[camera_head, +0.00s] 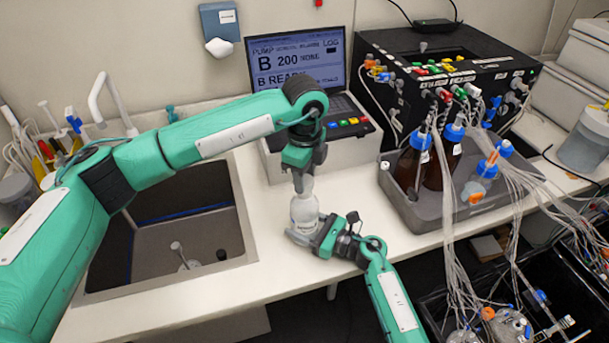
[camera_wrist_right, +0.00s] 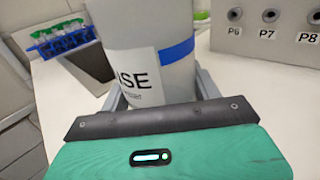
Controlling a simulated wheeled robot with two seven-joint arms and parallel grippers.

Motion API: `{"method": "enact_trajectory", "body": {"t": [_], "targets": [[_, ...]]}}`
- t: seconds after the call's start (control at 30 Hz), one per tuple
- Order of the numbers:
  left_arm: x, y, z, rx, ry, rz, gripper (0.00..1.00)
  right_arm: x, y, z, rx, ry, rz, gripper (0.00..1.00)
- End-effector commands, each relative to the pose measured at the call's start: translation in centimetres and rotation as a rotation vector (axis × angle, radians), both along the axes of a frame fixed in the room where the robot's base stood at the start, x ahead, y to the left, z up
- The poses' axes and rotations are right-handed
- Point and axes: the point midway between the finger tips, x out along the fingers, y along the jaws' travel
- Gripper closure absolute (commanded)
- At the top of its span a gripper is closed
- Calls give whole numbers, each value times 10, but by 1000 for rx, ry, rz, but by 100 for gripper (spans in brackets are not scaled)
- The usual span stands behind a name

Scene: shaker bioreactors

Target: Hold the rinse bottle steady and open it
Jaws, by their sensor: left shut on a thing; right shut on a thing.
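The rinse bottle (camera_head: 304,212) is a white bottle standing upright near the front edge of the counter. In the right wrist view its body (camera_wrist_right: 150,50) shows a label ending in "ISE" and a blue band. My right gripper (camera_head: 303,234) is shut around the lower body from the front right. My left gripper (camera_head: 302,184) points straight down from above and is shut on the bottle's top. The cap itself is mostly hidden between the left fingers, so I cannot tell whether it is loose.
A sink (camera_head: 180,235) lies left of the bottle. Behind it stands a pump unit with a screen (camera_head: 298,62) and coloured buttons. At right, a grey tray (camera_head: 405,205) holds brown bottles (camera_head: 412,165) with tubing. Some bare counter (camera_head: 262,205) lies around the bottle.

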Motion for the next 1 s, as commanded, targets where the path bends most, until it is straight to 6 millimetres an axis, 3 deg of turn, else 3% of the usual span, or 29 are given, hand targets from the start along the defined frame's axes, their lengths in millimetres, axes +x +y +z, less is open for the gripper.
{"method": "enact_trajectory", "body": {"t": [0.17, 0.43, 0.67, 0.7, 0.8, 1.0], "targets": [[0, 0, 7, 0, -1, 0, 90, 0, 0, 0, -1, 0, 0, 100], [0, 0, 38, -1, -2, 0, 90, 0, 0, 0, -1, 0, 0, 100], [0, 0, 40, 0, -1, 0, 90, 0, 0, 0, -1, 0, 0, 100], [0, 0, 40, 0, -1, 0, 90, 0, 0, 0, -1, 0, 0, 29], [0, 0, 40, 0, 0, 0, 90, 0, 0, 0, -1, 0, 0, 11], [0, 0, 40, 0, 0, 0, 90, 0, 0, 0, 0, 0, 0, 11]]}}
